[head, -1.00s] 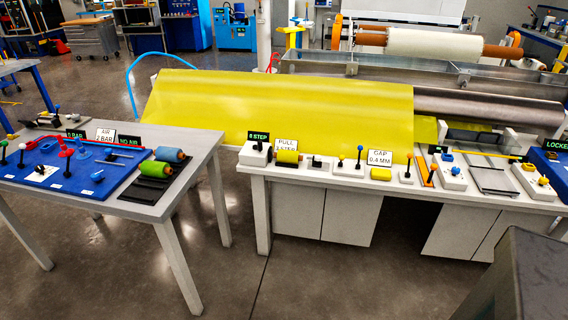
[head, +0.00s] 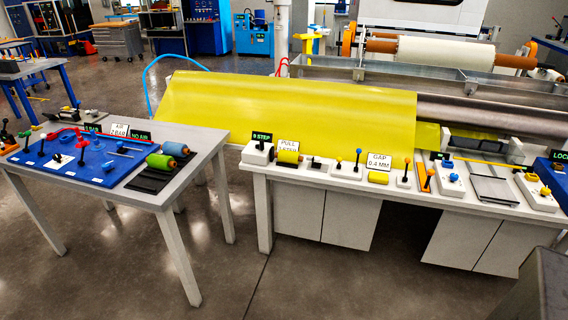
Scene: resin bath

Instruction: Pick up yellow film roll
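A small yellow roll (head: 289,157) with dark ends lies on the left part of the white bench (head: 330,182), in front of the "PULL LATER" sign. A smaller plain yellow piece (head: 378,178) lies farther right, below the "GAP 0.4 MM" sign. A wide yellow film sheet (head: 290,110) hangs behind the bench. I cannot tell for certain which of these is the film roll, though the small roll looks most like one. My gripper is not in view.
A grey table (head: 190,176) at left holds a blue board (head: 85,160), a green roll (head: 160,161) and a blue roll (head: 176,149). Levers, signs and a flat grey plate (head: 490,190) crowd the bench. The floor in front (head: 330,280) is clear.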

